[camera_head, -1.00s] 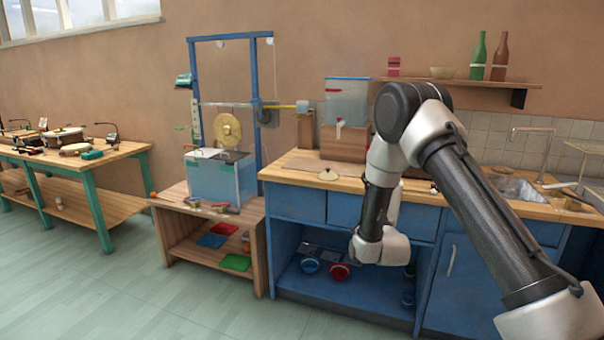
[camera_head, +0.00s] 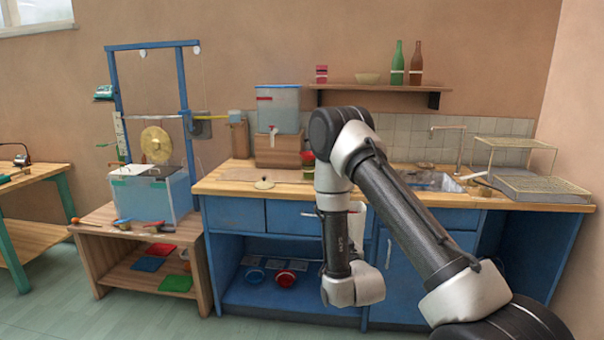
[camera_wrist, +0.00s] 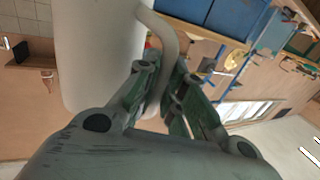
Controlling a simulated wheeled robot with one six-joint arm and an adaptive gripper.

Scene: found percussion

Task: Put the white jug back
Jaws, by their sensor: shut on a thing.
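The white jug (camera_wrist: 98,50) fills the upper left of the wrist view, large and close. Its curved handle (camera_wrist: 168,45) runs down between the fingers of my gripper (camera_wrist: 166,80). My gripper is shut on this handle, and the picture is tilted. In the head view my arm hides the gripper's fingers. A pale patch (camera_head: 357,222) beside my arm, in front of the blue cabinet, may be part of the jug, but I cannot tell for sure.
The wooden counter (camera_head: 225,187) on blue cabinets holds a lidded tank (camera_head: 279,108), a small lid (camera_head: 264,184) and a wire rack (camera_head: 540,187). A sink with a tap (camera_head: 447,130) lies left of the rack. Bottles (camera_head: 415,63) stand on the wall shelf.

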